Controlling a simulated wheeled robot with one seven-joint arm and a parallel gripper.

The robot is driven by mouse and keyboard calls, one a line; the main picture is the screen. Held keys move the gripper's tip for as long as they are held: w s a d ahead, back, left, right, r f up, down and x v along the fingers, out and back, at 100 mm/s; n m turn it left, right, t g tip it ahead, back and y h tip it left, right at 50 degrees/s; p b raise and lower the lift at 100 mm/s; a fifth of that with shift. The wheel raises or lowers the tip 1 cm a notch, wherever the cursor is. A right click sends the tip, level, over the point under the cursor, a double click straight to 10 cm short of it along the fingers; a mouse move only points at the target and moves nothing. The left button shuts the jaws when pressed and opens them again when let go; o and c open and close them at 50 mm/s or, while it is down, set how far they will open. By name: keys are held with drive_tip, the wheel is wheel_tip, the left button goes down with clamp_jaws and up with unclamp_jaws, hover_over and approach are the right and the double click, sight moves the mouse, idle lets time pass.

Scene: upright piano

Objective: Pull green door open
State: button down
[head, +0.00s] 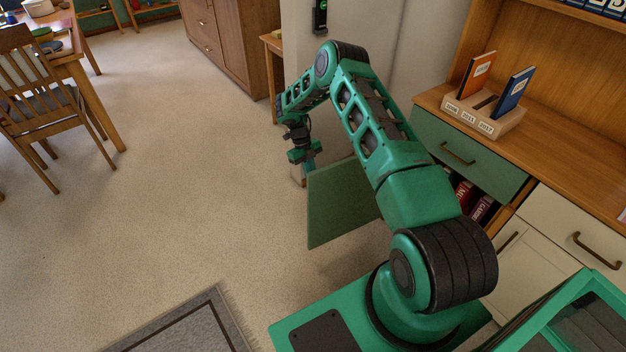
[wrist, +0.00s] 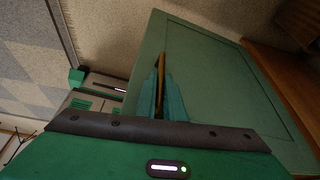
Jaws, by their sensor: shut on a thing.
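The green door (head: 340,205) stands swung well out from the cabinet, below a green drawer (head: 468,157). Red books (head: 465,195) show inside the opening, partly hidden by my arm. In the wrist view the door's panel (wrist: 215,80) fills the right side, with its slim brass handle (wrist: 161,68) between my fingers. My gripper (wrist: 160,95) is shut on that handle. In the head view my gripper (head: 309,168) is at the door's far side, and the handle is hidden there.
A wooden organizer (head: 484,112) with an orange book and a blue book stands on the desk top. White fronts with handles (head: 583,248) are at the right. A chair (head: 45,110) and table stand far left. A grey rug (head: 190,330) lies in front; the carpet between is clear.

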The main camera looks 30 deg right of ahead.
drive_tip(key=shift+s+d, duration=0.1)
drive_tip(key=shift+d, duration=0.35)
drive_tip(key=c, duration=1.9)
unclamp_jaws()
drive_tip(key=shift+o, duration=0.2)
drive_tip(key=shift+a, duration=0.35)
drive_tip(key=v, duration=1)
drive_tip(key=shift+w+r, duration=0.3)
drive_tip(key=shift+w, duration=0.05)
